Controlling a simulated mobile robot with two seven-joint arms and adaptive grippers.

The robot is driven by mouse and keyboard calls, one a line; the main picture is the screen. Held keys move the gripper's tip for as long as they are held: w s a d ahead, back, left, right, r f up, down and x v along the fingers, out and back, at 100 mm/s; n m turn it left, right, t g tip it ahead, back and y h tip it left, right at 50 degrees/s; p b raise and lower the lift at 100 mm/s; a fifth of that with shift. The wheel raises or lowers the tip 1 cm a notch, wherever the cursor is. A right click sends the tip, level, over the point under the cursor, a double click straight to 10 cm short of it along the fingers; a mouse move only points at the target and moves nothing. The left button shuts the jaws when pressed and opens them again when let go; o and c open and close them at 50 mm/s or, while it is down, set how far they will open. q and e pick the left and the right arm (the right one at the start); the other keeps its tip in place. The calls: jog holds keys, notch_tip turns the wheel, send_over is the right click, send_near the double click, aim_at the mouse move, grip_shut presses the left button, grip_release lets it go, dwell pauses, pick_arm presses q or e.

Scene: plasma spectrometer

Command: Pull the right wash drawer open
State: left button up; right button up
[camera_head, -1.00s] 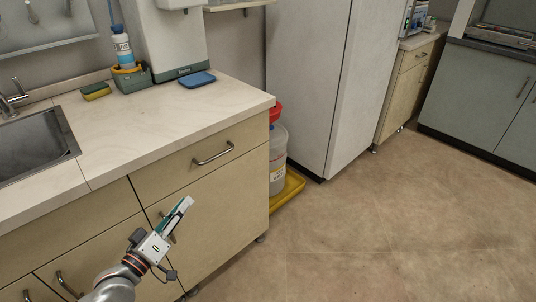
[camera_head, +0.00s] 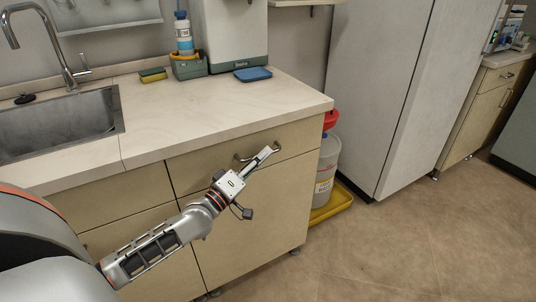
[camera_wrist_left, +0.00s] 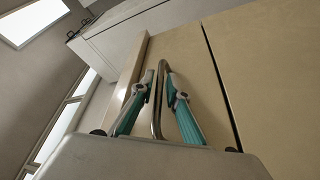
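The right wash drawer (camera_head: 298,138) is the pale wood front under the counter's right end; it looks closed, flush with the cabinet. Its metal bar handle (camera_head: 243,158) is partly hidden behind my left gripper (camera_head: 268,152). In the left wrist view, the curved handle (camera_wrist_left: 156,118) runs between the two teal fingers of my left gripper (camera_wrist_left: 160,82). The fingers are apart, one on each side of the bar, and I see no clear grip on it. My right gripper is not in view.
A sink (camera_head: 60,125) is at the left of the counter (camera_head: 190,115). A sponge (camera_head: 153,75), a caddy with a bottle (camera_head: 187,66) and a blue tray (camera_head: 253,74) stand at the back. A jug (camera_head: 327,168) in a yellow tray (camera_head: 332,205) stands right of the cabinet. The floor in front is clear.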

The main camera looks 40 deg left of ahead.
pick_arm(q)
jog(key=shift+x, duration=0.85)
grip_shut()
jog(key=shift+d, duration=0.1)
